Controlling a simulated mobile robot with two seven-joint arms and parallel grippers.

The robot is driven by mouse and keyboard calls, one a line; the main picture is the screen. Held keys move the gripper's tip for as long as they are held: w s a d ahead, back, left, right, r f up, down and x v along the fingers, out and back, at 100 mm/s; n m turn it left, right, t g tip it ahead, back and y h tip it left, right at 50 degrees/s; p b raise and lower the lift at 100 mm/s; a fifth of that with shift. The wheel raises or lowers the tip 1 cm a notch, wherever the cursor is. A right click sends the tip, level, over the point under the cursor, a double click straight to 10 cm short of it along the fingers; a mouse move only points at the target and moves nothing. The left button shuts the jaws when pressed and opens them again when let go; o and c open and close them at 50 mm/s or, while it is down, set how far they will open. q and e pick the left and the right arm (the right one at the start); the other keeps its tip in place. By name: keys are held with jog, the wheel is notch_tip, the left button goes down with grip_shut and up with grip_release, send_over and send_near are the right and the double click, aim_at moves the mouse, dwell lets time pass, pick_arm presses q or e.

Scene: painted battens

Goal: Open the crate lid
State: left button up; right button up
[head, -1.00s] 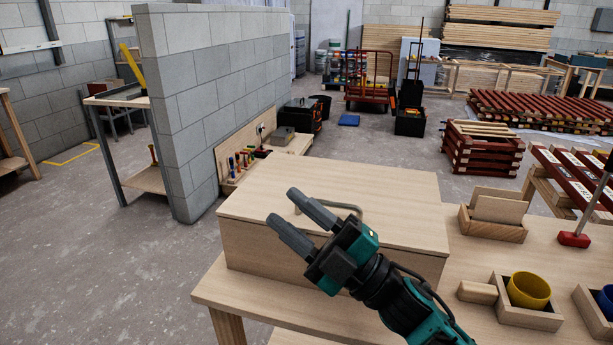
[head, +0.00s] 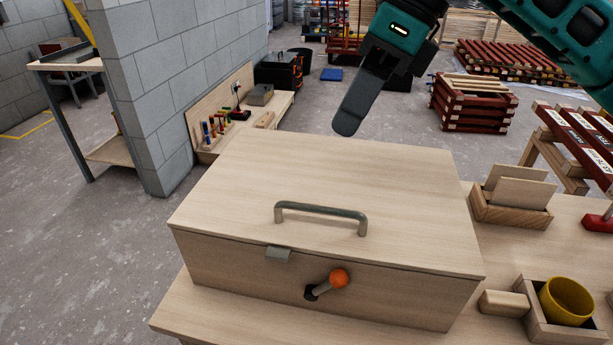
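The crate (head: 230,268) is a pale wooden box on the bench. Its lid (head: 240,185) lies flat and closed on top. A grey metal handle (head: 320,212) stands on the lid near its front edge. A small grey catch plate (head: 278,254) sits at the front edge. On the front face, a lever with an orange knob (head: 339,279) points up to the right. My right gripper (head: 348,125) hangs above and behind the lid, apart from handle and lever. One dark finger shows; whether the other is behind it is unclear. My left gripper is out of view.
Right of the crate on the bench (head: 400,338) are a wooden block (head: 503,303), a yellow cup (head: 566,301) in a wooden box, and a tray of boards (head: 510,208). A block wall (head: 185,90) stands behind at left. Space directly above the lid's front is clear.

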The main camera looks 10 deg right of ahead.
aim_at(309, 205)
jog(key=x, duration=1.2)
jog(key=shift+f+b, duration=0.3)
jog(key=shift+f, duration=0.05)
grip_shut()
